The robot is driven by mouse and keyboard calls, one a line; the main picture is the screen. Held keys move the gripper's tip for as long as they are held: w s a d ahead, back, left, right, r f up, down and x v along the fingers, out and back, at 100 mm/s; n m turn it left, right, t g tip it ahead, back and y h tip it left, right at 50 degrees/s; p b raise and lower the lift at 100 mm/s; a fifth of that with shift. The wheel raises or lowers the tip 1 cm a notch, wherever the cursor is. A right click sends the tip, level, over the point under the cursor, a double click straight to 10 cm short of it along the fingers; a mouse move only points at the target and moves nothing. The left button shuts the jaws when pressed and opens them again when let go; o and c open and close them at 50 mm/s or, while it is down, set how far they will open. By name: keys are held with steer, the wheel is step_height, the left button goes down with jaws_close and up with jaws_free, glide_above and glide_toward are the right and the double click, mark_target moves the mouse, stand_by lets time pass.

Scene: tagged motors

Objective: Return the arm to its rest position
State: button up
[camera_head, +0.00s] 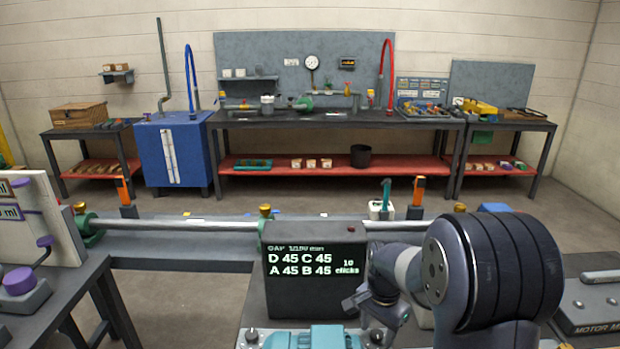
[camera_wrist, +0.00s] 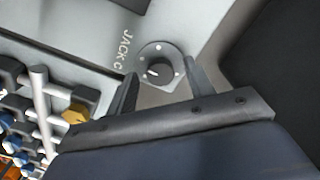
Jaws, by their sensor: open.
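My arm stands at the right front of the head view, with its large dark joint nearest the camera. Just beyond the fingertips is a round grey knob (camera_wrist: 155,62) on a light panel (camera_wrist: 85,25) lettered "JACK C". I cannot tell whether the fingers touch it. In the head view the wrist end of my arm is low, beside the right edge of the dark display box (camera_head: 315,300), which reads D 45, C 45, A 45, B 45. The fingertips are not clear there.
A long shaft (camera_head: 180,225) runs across behind the display. A panel with a purple knob (camera_head: 20,280) stands at the left, and a flat motor plate (camera_head: 590,305) at the right. Workbenches (camera_head: 340,120) and a blue cabinet (camera_head: 172,150) line the far wall, with open floor before them.

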steer(key=n, duration=0.6)
steer(key=n+b, duration=0.1)
steer(key=n, duration=0.5)
stand_by(0.3)
steer(key=shift+n, duration=0.3)
steer(key=shift+r, duration=0.15)
